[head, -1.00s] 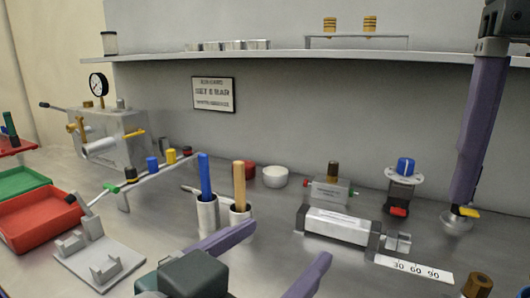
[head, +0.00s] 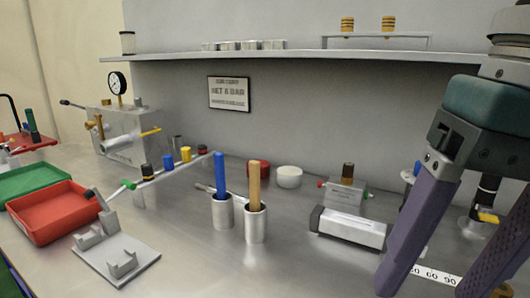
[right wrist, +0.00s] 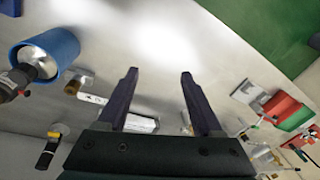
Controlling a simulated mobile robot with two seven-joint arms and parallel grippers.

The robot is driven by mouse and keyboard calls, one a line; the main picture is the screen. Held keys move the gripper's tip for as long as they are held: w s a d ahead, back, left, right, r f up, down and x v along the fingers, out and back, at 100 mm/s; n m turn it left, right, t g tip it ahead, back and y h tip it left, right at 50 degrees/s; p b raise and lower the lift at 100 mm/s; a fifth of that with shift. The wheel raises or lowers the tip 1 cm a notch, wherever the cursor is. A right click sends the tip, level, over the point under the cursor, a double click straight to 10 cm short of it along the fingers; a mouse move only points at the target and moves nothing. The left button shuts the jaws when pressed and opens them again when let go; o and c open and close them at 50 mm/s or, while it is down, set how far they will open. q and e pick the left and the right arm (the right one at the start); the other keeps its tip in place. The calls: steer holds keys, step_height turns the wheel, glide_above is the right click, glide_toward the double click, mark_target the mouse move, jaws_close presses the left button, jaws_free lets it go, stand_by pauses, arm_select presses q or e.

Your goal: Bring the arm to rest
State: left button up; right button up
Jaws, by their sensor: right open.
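My right gripper (head: 428,286) hangs at the right of the head view, in front of the bench, with its purple fingers spread apart and pointing down. In the right wrist view its two fingers (right wrist: 158,76) are apart with nothing held between them. My left gripper is not in the head view.
A red tray (head: 57,234), a green tray (head: 22,180) and a metal stand (head: 140,262) are at left. Two cups (head: 222,212) (head: 255,226) with blue and tan handles stand mid-bench. A grey block (head: 350,228) lies near the right gripper. A shelf (head: 290,55) runs behind.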

steer(key=s+a+f+n+t+y, duration=0.25)
steer(key=s+a+f, duration=0.2)
steer(key=f, duration=0.35)
steer(key=s+d+f+h, duration=0.1)
steer(key=s+d+f, duration=0.1)
steer(key=d, duration=0.1)
steer(key=s+d+f+h, duration=0.1)
steer(key=s+d+f, duration=0.1)
steer(key=s+d, duration=0.1)
steer(key=s+d+f+n+h, duration=0.1)
steer(key=s+d+f+h, duration=0.1)
steer(key=d, duration=0.2)
steer(key=shift+s+d+f, duration=0.1)
steer(key=shift+s+f, duration=0.15)
step_height(320, 180, up, 44)
steer(key=p, duration=4.4)
steer(key=shift+d, duration=0.1)
